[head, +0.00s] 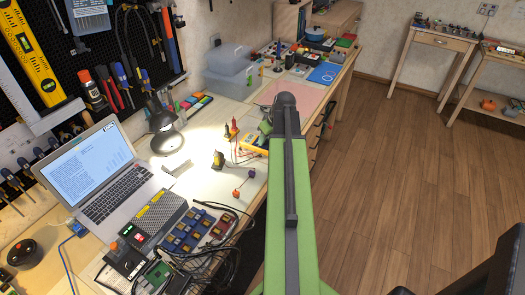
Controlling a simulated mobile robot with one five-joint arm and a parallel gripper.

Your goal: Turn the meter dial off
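A yellow meter (253,146) lies on the bench beside my arm. Its right part is hidden behind the arm, and I cannot make out its dial. Red and yellow test probes (231,128) stand just left of it. My green arm reaches up the middle of the head view to a grey joint. My gripper (265,128) shows only as a small dark and green part at the arm's left edge, close above the meter. I cannot see its fingertips clearly, nor whether it touches the meter.
A laptop (106,178), a black lamp (163,125) and a grey power unit (153,219) stand on the left of the bench. Black cables (222,255) hang over the front edge. A pink mat (297,97) lies beyond the meter. The wooden floor at right is clear.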

